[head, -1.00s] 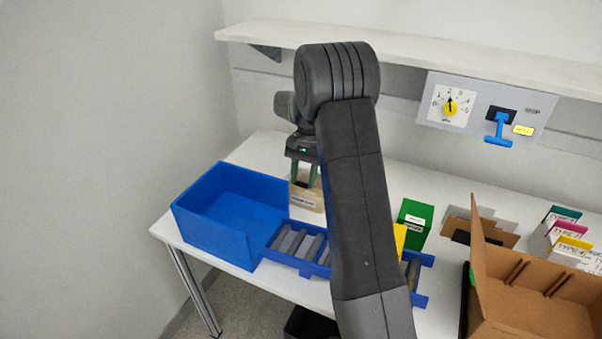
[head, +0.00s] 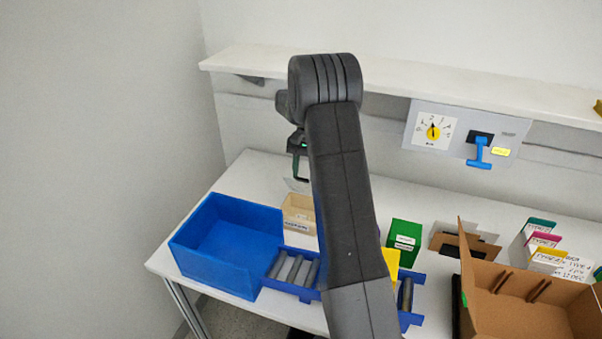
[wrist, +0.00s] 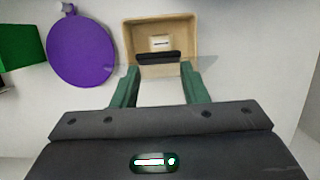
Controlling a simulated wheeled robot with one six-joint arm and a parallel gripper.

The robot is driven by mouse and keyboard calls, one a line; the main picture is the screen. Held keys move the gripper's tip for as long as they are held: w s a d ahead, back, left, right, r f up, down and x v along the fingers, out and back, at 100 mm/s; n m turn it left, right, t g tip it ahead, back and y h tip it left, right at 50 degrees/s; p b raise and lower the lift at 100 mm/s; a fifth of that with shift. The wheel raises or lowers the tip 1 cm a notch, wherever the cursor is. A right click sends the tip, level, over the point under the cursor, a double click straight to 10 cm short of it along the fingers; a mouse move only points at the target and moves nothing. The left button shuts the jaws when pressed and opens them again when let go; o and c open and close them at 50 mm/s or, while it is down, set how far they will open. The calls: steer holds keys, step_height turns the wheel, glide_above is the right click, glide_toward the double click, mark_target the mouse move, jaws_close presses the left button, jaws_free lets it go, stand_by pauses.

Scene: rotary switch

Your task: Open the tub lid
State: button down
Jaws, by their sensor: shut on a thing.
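The tan tub (head: 300,222) stands on the table right of the blue bin, with a white label on its front. Its top looks open, and in the wrist view the tub (wrist: 187,40) lies beyond my fingertips with a pale item inside. My gripper (head: 299,178) is above the tub, partly hidden by my arm. In the wrist view my gripper (wrist: 158,68) is shut on the black handle (wrist: 158,57) of a see-through lid. The lid (head: 297,186) hangs faintly visible below the fingers, apart from the tub.
A blue bin (head: 190,262) stands left of the tub, and a blue tray (head: 270,271) of grey bars in front. A green box (head: 404,240) and an open cardboard box (head: 480,315) stand right. The wrist view shows a purple disc (wrist: 82,50). A shelf (head: 450,98) runs behind.

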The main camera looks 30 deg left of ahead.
steer(key=shift+w, duration=0.75)
